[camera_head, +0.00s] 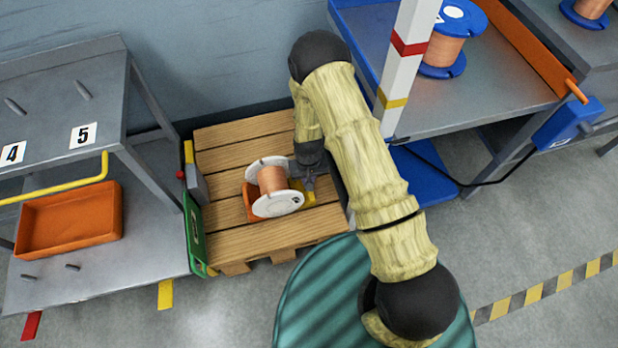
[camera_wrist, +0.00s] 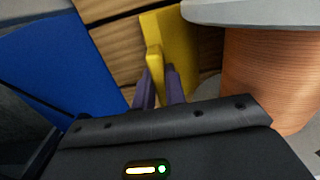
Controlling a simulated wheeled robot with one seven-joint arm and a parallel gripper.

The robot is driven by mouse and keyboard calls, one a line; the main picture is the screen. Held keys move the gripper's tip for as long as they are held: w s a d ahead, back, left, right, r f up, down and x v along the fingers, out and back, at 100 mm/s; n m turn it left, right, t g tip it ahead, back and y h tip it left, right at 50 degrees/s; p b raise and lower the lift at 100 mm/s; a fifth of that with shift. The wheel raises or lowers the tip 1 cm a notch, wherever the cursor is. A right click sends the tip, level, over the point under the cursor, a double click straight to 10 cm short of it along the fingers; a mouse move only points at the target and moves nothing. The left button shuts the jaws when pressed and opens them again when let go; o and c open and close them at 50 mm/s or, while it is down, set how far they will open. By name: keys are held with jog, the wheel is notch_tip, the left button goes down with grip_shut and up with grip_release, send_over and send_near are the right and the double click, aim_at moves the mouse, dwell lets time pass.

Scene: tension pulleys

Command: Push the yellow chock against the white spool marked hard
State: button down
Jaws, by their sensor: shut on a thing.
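The white spool (camera_head: 277,204) wound with copper wire lies on its side on the wooden pallet, with a small dark mark on its near flange. Its copper winding (camera_wrist: 270,75) fills the right of the wrist view. The yellow chock (camera_head: 308,197) is at the spool's right side, partly hidden by my gripper. In the wrist view the chock (camera_wrist: 168,50) stands close beside the spool; I cannot tell whether they touch. My gripper (camera_head: 310,185) reaches down from above right. In the wrist view its dark fingers (camera_wrist: 158,88) are shut on the chock's upright yellow fin.
An orange block (camera_head: 250,200) sits at the spool's left side on the pallet (camera_head: 235,240). A green-edged panel (camera_head: 194,232) stands at the pallet's left edge. A shelf with an orange tray (camera_head: 70,220) is further left. A blue-edged bench (camera_head: 480,95) and striped post (camera_head: 405,70) stand right.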

jog(key=shift+s+a, duration=0.3)
jog(key=shift+a, duration=0.65)
jog(key=c, duration=1.4)
grip_release()
jog(key=shift+o, duration=0.2)
notch_tip(320, 180, up, 17)
jog(key=p, duration=0.7)
jog(key=shift+r, duration=0.2)
